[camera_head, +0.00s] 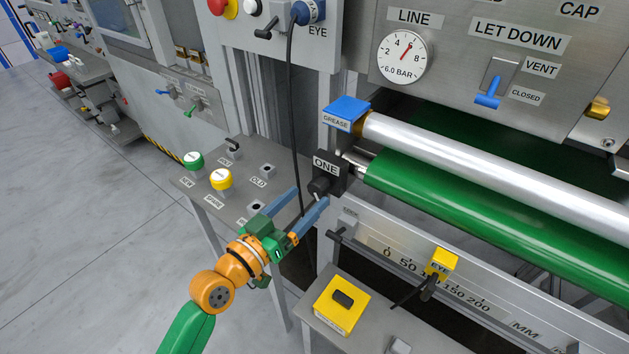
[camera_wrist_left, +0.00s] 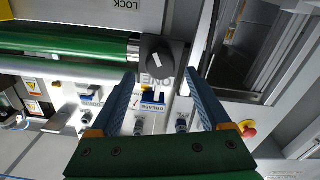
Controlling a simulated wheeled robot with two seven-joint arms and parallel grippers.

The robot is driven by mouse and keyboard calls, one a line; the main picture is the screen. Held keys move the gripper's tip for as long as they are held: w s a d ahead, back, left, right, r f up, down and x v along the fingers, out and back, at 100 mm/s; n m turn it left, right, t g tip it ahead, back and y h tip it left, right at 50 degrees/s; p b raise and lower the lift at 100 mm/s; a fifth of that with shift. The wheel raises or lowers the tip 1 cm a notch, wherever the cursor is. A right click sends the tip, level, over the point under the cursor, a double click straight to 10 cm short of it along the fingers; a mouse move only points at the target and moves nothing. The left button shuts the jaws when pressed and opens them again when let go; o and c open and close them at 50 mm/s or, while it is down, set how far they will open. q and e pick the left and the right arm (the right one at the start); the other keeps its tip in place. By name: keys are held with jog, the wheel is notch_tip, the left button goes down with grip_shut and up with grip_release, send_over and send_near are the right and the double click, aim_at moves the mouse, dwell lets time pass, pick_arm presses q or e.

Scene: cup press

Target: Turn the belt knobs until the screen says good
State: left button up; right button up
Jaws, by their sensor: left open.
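A black belt knob (camera_head: 322,185) on a dark block labelled ONE sits at the left end of the green belt roller (camera_head: 480,225). In the left wrist view the knob (camera_wrist_left: 160,58) shows a white mark and lies ahead, near the fingertips. My left gripper (camera_head: 311,199) is open, with blue fingers spread just below and in front of the knob. In the left wrist view its fingers (camera_wrist_left: 160,80) stand on either side of the knob's line; I cannot tell whether they touch it. My right gripper is not in view. No screen with readable words shows.
A yellow box with a black knob (camera_head: 341,304) stands below on a grey stand. A scale rail carries a yellow EYE slider (camera_head: 440,262). A blue GREASE block (camera_head: 347,112) sits above the knob. A black cable (camera_head: 291,110) hangs close behind the gripper. Yellow and green buttons stand left.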

aim_at(313, 190)
pick_arm(q)
jog(key=x, duration=0.3)
jog(key=shift+d, duration=0.15)
jog(key=shift+w+f, duration=0.1)
jog(key=shift+w, duration=0.15)
jog(key=shift+s, duration=0.1)
jog(key=shift+c, duration=0.7)
grip_shut()
jog(key=shift+n, duration=0.3)
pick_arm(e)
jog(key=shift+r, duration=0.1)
pick_arm(q)
jog(key=n+p, duration=0.1)
jog(key=n, duration=0.1)
jog(key=shift+n, duration=0.3)
jog(key=shift+n+p, duration=0.3)
jog(key=shift+n, duration=1.9)
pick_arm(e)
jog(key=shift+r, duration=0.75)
